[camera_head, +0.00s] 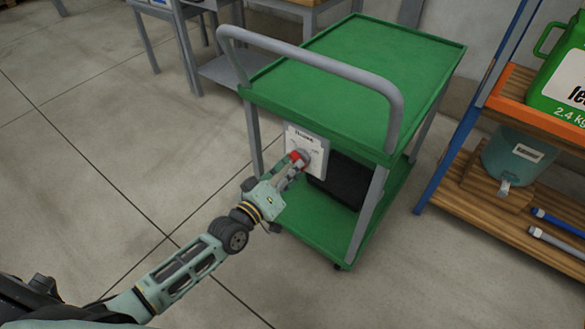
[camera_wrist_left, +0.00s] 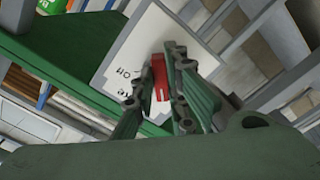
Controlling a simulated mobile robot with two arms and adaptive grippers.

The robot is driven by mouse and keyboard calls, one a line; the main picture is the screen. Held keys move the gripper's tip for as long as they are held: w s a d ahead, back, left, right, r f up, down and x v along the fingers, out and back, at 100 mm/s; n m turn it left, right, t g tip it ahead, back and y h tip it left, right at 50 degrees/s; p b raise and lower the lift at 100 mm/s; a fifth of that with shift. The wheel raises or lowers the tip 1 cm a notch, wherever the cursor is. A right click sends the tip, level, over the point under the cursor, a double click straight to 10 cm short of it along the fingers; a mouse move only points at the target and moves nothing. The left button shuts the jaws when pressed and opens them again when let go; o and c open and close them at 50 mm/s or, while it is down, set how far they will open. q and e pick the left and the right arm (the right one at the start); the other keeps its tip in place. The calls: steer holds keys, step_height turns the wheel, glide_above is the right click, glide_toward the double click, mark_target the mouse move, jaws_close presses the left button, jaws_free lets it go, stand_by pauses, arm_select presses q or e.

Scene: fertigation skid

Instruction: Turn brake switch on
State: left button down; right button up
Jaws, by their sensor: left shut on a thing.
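The brake switch is a white plate (camera_head: 318,143) with a red handle (camera_head: 299,156), fixed to the near end of the green cart. In the left wrist view the red handle (camera_wrist_left: 159,78) stands between my left gripper's fingers, with part of the plate's lettering showing on the white plate (camera_wrist_left: 133,45). My left gripper (camera_head: 294,168) reaches in from the lower left and is shut on the red handle; it fills the middle of the left wrist view (camera_wrist_left: 155,100). The fingers hide part of the handle, and I cannot tell its exact setting. My right gripper is not in view.
The green cart (camera_head: 375,60) has a grey push bar (camera_head: 310,65) above the switch and a black item (camera_head: 341,180) on its lower shelf. A wooden shelf rack (camera_head: 480,200) with a green jug (camera_head: 562,85) stands at the right. The floor at left is clear.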

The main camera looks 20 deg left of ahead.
arm_select(q)
steer(key=c, duration=1.8)
jaws_free()
steer(key=shift+o, duration=0.2)
steer(key=v, duration=1.2)
steer(key=shift+d, duration=0.1)
